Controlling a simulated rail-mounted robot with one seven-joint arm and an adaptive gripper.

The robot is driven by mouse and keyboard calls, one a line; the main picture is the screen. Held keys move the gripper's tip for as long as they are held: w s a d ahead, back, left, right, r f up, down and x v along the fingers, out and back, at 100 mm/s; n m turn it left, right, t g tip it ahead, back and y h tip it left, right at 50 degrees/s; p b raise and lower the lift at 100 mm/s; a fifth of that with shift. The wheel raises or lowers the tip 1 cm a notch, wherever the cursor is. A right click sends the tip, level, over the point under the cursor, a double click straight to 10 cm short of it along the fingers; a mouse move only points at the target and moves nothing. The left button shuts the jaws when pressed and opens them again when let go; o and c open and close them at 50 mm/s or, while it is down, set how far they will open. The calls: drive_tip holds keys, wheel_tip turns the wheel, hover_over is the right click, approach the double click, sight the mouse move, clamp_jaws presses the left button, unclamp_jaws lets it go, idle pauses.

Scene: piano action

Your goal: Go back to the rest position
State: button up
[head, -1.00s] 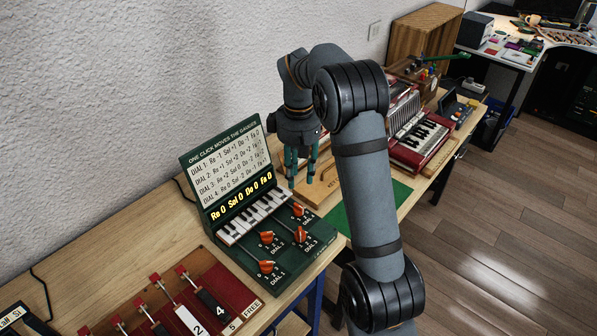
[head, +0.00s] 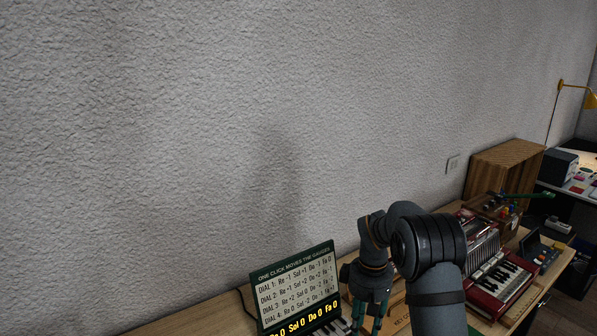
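My gripper (head: 368,316) hangs pointing down in the lower middle of the head view, at the end of my grey arm. Its teal fingers show a gap between them and I see nothing held; the tips lie near the bottom edge of the picture. It is just right of the green dial box, whose upright panel (head: 293,290) lists DIAL 1 to DIAL 4. The lit yellow line on the panel reads zeros where it shows. The dials are out of the picture.
A red accordion (head: 499,283) lies on the bench to the right of my arm. A wooden cabinet (head: 503,168) stands behind it against the wall. The textured wall fills most of the view.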

wheel_tip(320, 180, down, 6)
drive_tip(key=shift+r, duration=0.1)
drive_tip(key=shift+r, duration=0.1)
idle(0.4)
